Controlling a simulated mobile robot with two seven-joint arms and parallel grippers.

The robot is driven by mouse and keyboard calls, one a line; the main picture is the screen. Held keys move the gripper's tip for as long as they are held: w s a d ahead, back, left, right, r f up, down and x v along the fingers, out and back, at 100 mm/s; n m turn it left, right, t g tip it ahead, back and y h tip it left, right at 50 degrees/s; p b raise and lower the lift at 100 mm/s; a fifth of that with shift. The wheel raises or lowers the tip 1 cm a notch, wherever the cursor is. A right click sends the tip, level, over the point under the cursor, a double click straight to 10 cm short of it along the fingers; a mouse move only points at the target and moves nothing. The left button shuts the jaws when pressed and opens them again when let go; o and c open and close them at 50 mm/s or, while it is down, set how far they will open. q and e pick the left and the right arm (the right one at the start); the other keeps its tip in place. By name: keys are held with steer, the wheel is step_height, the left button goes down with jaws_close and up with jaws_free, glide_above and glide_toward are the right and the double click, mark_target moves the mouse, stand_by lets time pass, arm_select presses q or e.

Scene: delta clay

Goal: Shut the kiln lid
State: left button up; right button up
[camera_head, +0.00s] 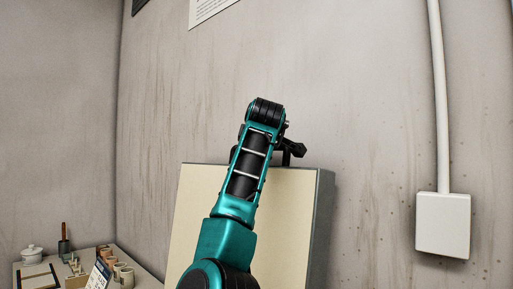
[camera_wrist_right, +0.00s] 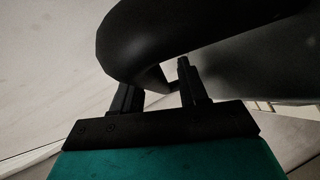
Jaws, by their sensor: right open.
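The kiln lid (camera_head: 195,215) stands raised, a cream panel with a grey side edge, in the middle of the head view. My teal right arm reaches up in front of it and covers part of its face. My right gripper (camera_head: 294,149) is at the lid's top edge, mostly hidden behind the arm. In the right wrist view, my right gripper (camera_wrist_right: 158,80) is open, with its two fingers close to a thick dark curved bar (camera_wrist_right: 175,40), which looks like a handle. I cannot tell whether they touch it. My left gripper is out of view.
A table (camera_head: 147,279) at the lower left holds a white lidded pot (camera_head: 32,254), several cups (camera_head: 125,275) and a small sign (camera_head: 98,278). A white wall box (camera_head: 443,225) with a conduit is at the right. The wall lies close behind the lid.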

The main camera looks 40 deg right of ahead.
jaws_close()
stand_by(0.3)
stand_by(0.3)
